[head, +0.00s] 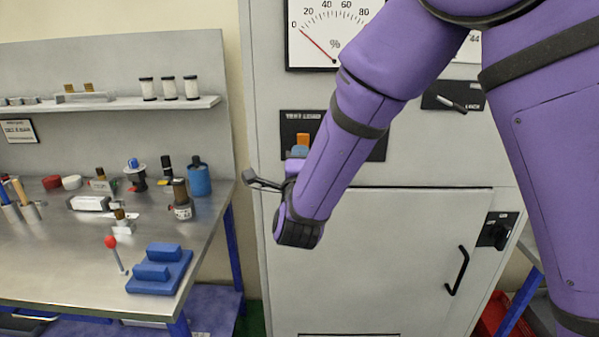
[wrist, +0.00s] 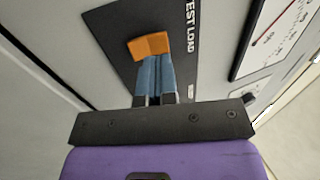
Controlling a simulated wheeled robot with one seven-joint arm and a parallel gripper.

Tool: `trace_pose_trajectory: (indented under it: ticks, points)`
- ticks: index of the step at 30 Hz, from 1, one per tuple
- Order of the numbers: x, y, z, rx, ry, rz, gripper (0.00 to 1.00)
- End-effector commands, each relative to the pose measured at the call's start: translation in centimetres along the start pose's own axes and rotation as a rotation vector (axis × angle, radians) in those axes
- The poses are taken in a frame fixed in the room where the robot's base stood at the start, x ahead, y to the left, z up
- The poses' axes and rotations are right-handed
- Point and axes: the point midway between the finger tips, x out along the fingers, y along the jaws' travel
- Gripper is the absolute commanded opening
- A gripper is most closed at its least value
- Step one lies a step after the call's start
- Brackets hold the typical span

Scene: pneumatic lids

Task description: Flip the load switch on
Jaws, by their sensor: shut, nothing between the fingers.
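The load switch is an orange rocker (head: 302,139) on a black plate (head: 374,148) labelled TEST LOAD, on the front of the grey cabinet. In the wrist view the orange rocker (wrist: 149,45) lies right at the tips of my gripper (wrist: 155,60). The blue-grey fingers are shut side by side with nothing between them. They seem to touch the rocker's near edge, but I cannot tell for sure. In the head view my gripper (head: 299,152) is just below the rocker, partly hidden by my purple forearm. The gauge (head: 330,35) above has its red needle near 0.
A metal bench (head: 70,260) on the left holds several bottles and fittings, a blue block (head: 160,270) and a red-knobbed lever (head: 112,243). The cabinet also carries a lever switch (head: 452,103), a rotary switch (head: 497,232) and a door handle (head: 457,271).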

Motion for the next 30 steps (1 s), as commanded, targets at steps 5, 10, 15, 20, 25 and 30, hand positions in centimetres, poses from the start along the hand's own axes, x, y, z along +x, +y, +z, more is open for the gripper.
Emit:
trace_pose_trajectory:
  ticks: [5, 10, 15, 20, 25, 30]
  points:
    - [2.4, 0.0, 0.0, 0.0, 0.002, 0.0, 0.0]
    - [3.5, 0.0, 0.0, 0.0, -0.001, 0.001, 0.0]
    - [3.7, 0.0, 0.0, 0.0, -0.001, 0.001, 0.0]
    - [3.6, 0.0, 0.0, 0.0, -0.001, 0.001, 0.0]
    - [3.9, -0.1, 0.0, 0.001, 0.002, 0.025, 0.0]
    - [4.1, -0.1, 0.0, -0.001, 0.002, 0.049, 0.0]
